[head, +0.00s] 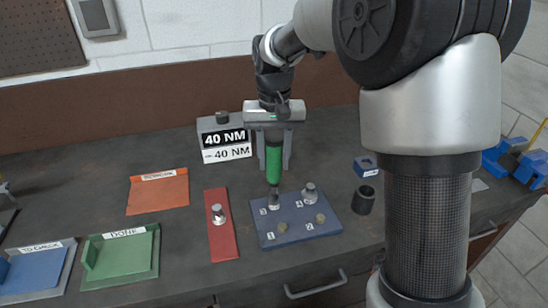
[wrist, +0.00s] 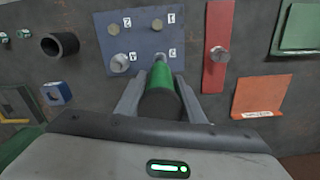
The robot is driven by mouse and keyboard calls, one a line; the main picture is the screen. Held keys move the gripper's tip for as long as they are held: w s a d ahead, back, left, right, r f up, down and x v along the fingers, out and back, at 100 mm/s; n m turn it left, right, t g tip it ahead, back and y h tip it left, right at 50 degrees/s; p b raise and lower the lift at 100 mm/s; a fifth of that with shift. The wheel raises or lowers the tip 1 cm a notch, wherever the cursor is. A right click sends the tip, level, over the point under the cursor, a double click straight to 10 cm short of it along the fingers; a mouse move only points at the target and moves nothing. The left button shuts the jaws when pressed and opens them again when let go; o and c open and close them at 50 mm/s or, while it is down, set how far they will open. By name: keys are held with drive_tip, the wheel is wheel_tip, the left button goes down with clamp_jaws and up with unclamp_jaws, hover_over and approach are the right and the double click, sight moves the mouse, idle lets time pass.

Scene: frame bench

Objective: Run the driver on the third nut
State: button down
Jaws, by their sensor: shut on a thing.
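My gripper (head: 273,160) is shut on the green driver (head: 273,165), which stands upright with its dark shaft pointing down. It also shows in the wrist view (wrist: 160,82). The blue plate (head: 330,228) lies below, with spots numbered 1 to 4. The driver's lower end meets the silver piece (head: 274,202) at spot 3; whether it is fully seated on a nut cannot be told. A silver nut (head: 310,192) stands at spot 4, beside the driver. Tan round pieces sit at spot 1 (head: 282,228) and spot 2 (head: 320,218).
A red strip (head: 222,243) with a silver bolt lies left of the plate. A dark cup (head: 363,201) and a blue holed block (head: 366,166) stand right. The 40 NM box (head: 226,142) is behind. Orange (head: 158,192), green DONE (head: 122,256) and blue TO CHECK (head: 38,272) trays lie left.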

sight(274, 137)
drive_tip(key=shift+s+f, duration=0.15)
drive_tip(key=shift+f, duration=0.3)
idle(1.9)
wheel_tip(274, 137, up, 8)
drive_tip(key=p, duration=0.5)
drive_tip(key=shift+f+p, duration=0.25)
drive_tip(key=shift+p, duration=0.05)
